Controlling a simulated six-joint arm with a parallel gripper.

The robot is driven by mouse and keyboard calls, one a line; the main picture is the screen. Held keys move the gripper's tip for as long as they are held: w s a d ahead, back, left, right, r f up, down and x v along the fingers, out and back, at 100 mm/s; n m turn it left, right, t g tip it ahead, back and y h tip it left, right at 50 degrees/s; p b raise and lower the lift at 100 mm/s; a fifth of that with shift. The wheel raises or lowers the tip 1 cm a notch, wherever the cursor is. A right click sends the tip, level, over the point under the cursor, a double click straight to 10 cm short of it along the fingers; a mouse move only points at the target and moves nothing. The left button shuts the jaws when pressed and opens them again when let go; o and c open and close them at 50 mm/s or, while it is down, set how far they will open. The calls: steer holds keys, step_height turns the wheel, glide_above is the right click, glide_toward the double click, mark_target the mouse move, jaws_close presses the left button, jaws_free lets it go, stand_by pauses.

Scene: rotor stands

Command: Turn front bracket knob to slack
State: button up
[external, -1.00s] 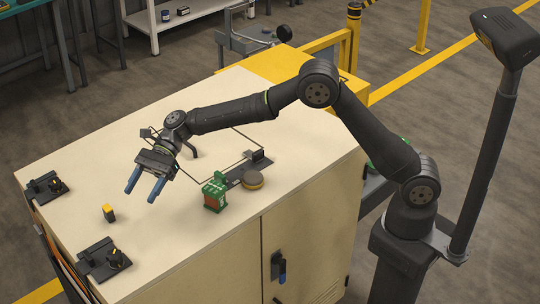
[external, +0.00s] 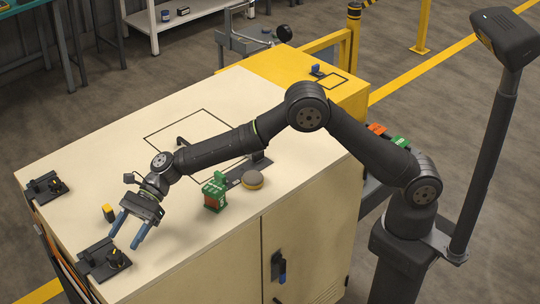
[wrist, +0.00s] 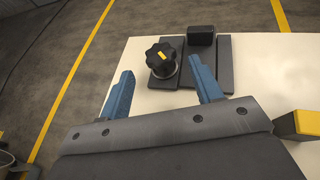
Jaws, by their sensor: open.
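The front bracket (external: 96,268) is a dark plate at the near left corner of the cabinet top. Its knob (external: 117,258) is black and lobed with a yellow mark. In the wrist view the knob (wrist: 162,60) stands beyond my fingertips, between their lines, with a dark block beside it on the bracket plate (wrist: 190,75). My gripper (external: 123,241) is open, its blue fingers pointing down toward the knob, apart from it. In the wrist view my gripper (wrist: 166,83) holds nothing between its fingers.
A small yellow-and-black block (external: 109,212) stands close to my gripper; it also shows at the right of the wrist view (wrist: 296,125). A second bracket (external: 46,187) sits at the far left corner. A green-and-brown item (external: 215,192) and a round disc (external: 252,179) stand farther right.

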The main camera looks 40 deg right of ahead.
mark_target(114, 251)
steer(key=shift+x, duration=2.05)
steer(key=c, duration=1)
steer(key=shift+w+a+r+n+g+h, duration=0.15)
steer(key=shift+n+g+h, duration=0.35)
steer(key=shift+n+g, duration=0.6)
steer(key=shift+w+a+n+g+h, duration=0.2)
steer(key=shift+n+g+h, duration=0.3)
steer(key=shift+n+g, duration=0.6)
steer(key=shift+g+h, duration=0.3)
steer(key=o, duration=1)
steer(key=shift+d, duration=0.1)
steer(key=v, duration=1.7)
steer(key=shift+d, duration=0.2)
